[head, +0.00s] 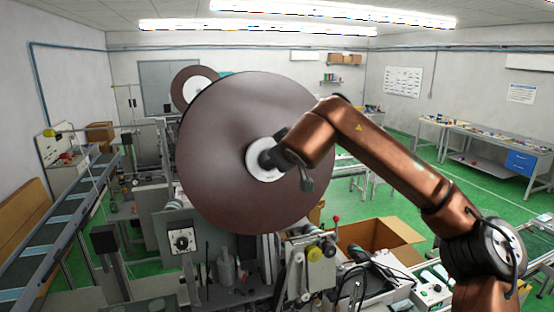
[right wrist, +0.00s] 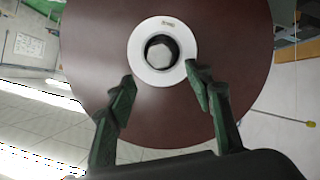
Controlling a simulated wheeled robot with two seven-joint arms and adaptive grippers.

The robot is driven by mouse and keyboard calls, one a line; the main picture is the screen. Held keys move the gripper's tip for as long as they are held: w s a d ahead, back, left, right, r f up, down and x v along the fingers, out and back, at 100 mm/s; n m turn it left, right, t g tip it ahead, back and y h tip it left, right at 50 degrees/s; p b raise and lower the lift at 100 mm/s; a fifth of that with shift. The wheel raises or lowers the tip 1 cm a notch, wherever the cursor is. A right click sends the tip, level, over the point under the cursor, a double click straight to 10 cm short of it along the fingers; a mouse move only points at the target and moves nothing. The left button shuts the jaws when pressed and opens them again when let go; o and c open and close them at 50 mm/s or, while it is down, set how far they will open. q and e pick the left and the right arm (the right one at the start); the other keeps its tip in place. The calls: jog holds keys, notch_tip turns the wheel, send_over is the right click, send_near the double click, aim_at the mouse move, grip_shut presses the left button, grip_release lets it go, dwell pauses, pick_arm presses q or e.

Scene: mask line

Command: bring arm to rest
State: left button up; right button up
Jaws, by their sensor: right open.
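My right arm (head: 380,150) comes in from the right in the head view and reaches across in front of a large brown disc-shaped roll (head: 215,150). My right gripper (right wrist: 160,79) is open, with its two green fingers spread apart and nothing between them. In the right wrist view the roll's brown face (right wrist: 95,50) fills the upper middle. Its white hub (right wrist: 141,68), with a dark-rimmed centre, shows just beyond the fingertips. I cannot tell whether the fingers touch the roll. My left gripper is not in view.
Machine parts with a dial box (head: 182,241) stand below the roll. An open cardboard box (head: 380,238) sits beneath my right arm. A conveyor (head: 50,240) runs along the left. A workbench (head: 480,143) stands at the right, with green floor before it.

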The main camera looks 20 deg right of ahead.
jog(key=shift+s+a+r, duration=0.1)
jog(key=shift+s+r, duration=0.15)
jog(key=shift+s, duration=0.35)
jog(key=shift+f, duration=0.1)
